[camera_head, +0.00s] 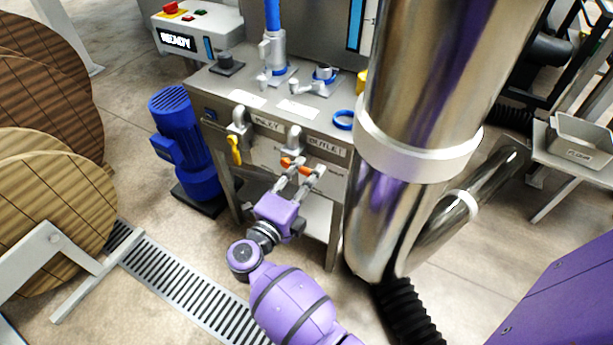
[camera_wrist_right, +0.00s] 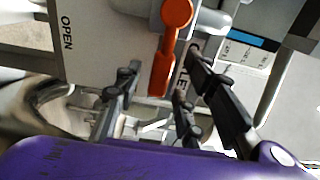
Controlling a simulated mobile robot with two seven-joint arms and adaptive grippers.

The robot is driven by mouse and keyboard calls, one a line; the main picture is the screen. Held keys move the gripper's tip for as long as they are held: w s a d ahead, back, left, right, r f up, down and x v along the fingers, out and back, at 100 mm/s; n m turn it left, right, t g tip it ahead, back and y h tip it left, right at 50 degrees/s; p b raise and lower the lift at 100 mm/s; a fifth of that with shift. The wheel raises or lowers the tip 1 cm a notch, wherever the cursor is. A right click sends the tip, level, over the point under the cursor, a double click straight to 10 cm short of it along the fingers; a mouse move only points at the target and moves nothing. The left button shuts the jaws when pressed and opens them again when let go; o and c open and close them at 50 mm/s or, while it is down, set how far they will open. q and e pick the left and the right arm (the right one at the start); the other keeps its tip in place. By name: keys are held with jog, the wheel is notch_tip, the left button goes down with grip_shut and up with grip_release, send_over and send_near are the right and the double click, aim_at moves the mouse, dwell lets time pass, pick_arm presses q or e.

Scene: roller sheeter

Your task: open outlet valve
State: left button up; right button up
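The outlet valve's orange lever (camera_head: 299,167) is on the front of the steel cabinet, below the OUTLET label (camera_head: 327,147). In the right wrist view the lever (camera_wrist_right: 168,60) has a rounded upper end and a narrower lower end, beside the word OPEN. My right gripper (camera_head: 298,177) is at the lever, its fingers spread apart. In the wrist view the gripper (camera_wrist_right: 160,85) has the lever's lower end in the gap between its fingers, with no clear grip on it. Contact cannot be told. My left gripper is not in view.
The inlet valve's yellow lever (camera_head: 235,150) hangs to the left on the same cabinet (camera_head: 262,158). A blue motor (camera_head: 178,145) stands at left. A large steel pipe (camera_head: 418,90) stands close on the right. Wooden reels (camera_head: 50,190) and a floor grate (camera_head: 190,291) lie at left.

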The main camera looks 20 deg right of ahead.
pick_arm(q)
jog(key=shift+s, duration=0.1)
pick_arm(e)
jog(key=shift+w+d, duration=0.1)
jog(key=c, duration=0.8)
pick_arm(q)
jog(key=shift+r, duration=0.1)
pick_arm(e)
grip_shut()
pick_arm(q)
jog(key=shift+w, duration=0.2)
